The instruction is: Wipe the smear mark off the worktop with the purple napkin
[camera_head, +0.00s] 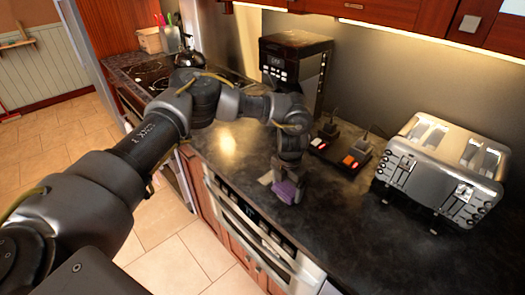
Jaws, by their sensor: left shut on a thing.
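My left gripper (287,182) reaches down to the dark worktop (345,235) near its front edge. It is shut on the purple napkin (285,192), which is bunched at the fingertips, low at the worktop. I cannot tell whether the napkin presses on the surface. A small pale beige patch (266,178) shows just left of the napkin; it may be the smear mark, but it is too small to be sure. The gripper hides part of the worktop behind it. My right gripper is not in view.
A silver toaster (445,165) stands at the right. A small device with red lights (340,148) and a black coffee machine (295,65) stand behind the gripper. A kettle (189,53) is on the stove at the back left. The front right worktop is clear.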

